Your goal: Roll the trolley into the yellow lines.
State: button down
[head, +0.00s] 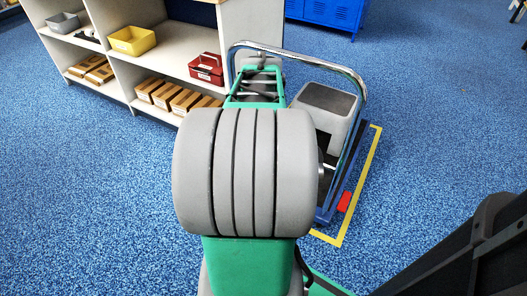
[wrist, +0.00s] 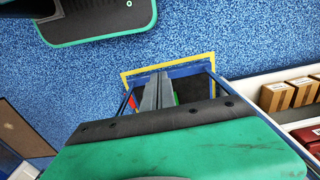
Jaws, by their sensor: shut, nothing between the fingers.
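The trolley has a blue deck (head: 328,212) and a bent chrome handle (head: 300,55). It stands beside the shelf, partly hidden behind my arm. A grey box with a dark top (head: 326,108) is by the handle. The yellow lines (head: 361,186) run just outside the trolley's right side and turn at its near corner; their other sides are hidden in the head view. In the wrist view the yellow lines (wrist: 168,64) show beyond the trolley's blue frame (wrist: 190,68). My gripper (wrist: 160,76) is shut and empty, over the trolley; whether it touches anything I cannot tell.
A pale shelf unit (head: 120,80) stands left of the trolley, with a yellow bin (head: 132,40), a red bin (head: 206,68) and several cartons. A red block (head: 345,202) is at the trolley's right edge. A blue cabinet (head: 330,12) stands behind. Blue floor is open at right.

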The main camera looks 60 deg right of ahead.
jog(key=d+f+b, duration=0.4)
jog(key=f+b, duration=0.3)
jog(key=f, duration=0.7)
jog(key=shift+w, duration=0.15)
